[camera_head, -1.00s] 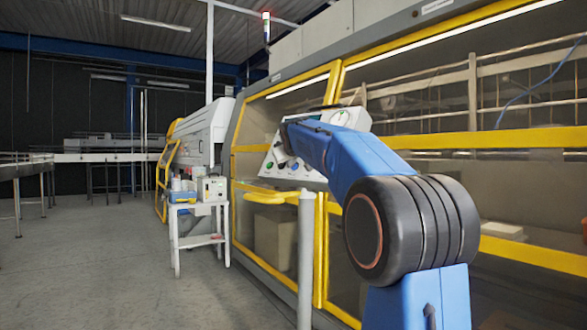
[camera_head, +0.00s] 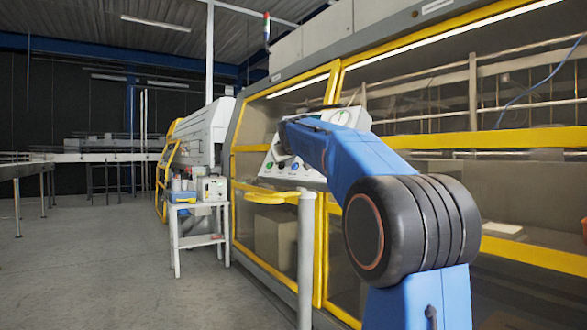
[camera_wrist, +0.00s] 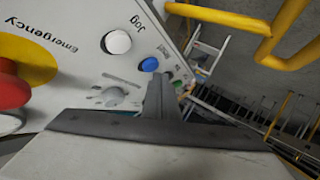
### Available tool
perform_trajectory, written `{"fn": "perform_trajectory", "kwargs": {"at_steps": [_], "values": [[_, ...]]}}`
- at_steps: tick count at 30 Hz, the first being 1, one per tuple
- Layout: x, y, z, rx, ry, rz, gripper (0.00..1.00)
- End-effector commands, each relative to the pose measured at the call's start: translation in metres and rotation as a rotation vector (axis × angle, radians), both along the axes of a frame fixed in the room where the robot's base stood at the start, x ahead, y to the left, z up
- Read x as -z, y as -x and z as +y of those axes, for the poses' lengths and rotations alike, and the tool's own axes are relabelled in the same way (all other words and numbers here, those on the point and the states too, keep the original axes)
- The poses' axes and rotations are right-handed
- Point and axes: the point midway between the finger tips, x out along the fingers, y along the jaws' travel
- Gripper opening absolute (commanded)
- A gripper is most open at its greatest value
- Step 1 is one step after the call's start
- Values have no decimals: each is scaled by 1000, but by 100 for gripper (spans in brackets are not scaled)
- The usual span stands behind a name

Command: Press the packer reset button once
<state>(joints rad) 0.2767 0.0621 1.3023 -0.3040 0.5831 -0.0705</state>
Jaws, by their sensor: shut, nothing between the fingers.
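The control panel (camera_head: 312,176) is a sloped light-grey face on the packer, partly hidden by my blue arm. In the wrist view a round blue button (camera_wrist: 149,64) has a short label beside it, too blurred to read surely. A white button (camera_wrist: 117,42) is marked Jog, and a green button (camera_wrist: 178,84) sits at the panel's far edge. My gripper (camera_wrist: 159,78) is shut and empty. Its tips are at the panel, just beside the blue button in the picture; I cannot tell whether they touch anything.
Yellow guard frames (camera_head: 322,250) and a grey post (camera_head: 306,255) stand close. A small white table (camera_head: 201,207) is left; the floor there is clear.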

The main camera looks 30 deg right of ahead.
Motion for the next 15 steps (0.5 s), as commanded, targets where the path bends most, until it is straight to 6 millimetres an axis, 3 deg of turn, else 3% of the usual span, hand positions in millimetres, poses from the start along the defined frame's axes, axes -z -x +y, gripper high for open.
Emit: {"fn": "perform_trajectory", "kwargs": {"at_steps": [15], "values": [[-4,2,6,0,0,-1,0]]}}
